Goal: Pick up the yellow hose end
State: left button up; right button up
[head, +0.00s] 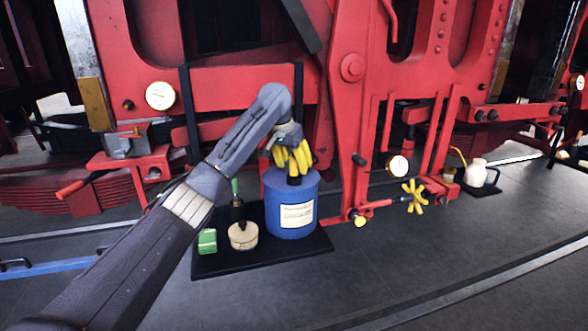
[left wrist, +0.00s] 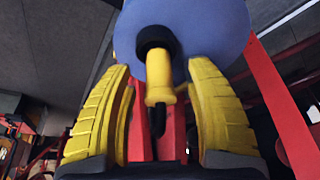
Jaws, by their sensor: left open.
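The yellow hose end (left wrist: 160,75) shows in the left wrist view as a short yellow cylinder with a wider rim, at a black collar (left wrist: 156,38) on the blue drum (head: 290,207). The drum also shows in the left wrist view (left wrist: 205,25). My left gripper (head: 292,162) is over the drum's top. Its yellow fingers are open in the left wrist view (left wrist: 160,90), one on each side of the hose end, with gaps between. In the head view the fingers hide the hose end. My right gripper is not in view.
The drum stands on a black mat (head: 225,262) with a round tin (head: 243,236) and a green box (head: 207,240). Red machinery (head: 352,110) rises close behind. A yellow handwheel (head: 413,196) and a pale jug (head: 476,173) are to the right. The front floor is clear.

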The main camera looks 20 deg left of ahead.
pick_arm(q)
grip_shut()
dwell(0.3)
jog(key=shift+r, duration=0.15)
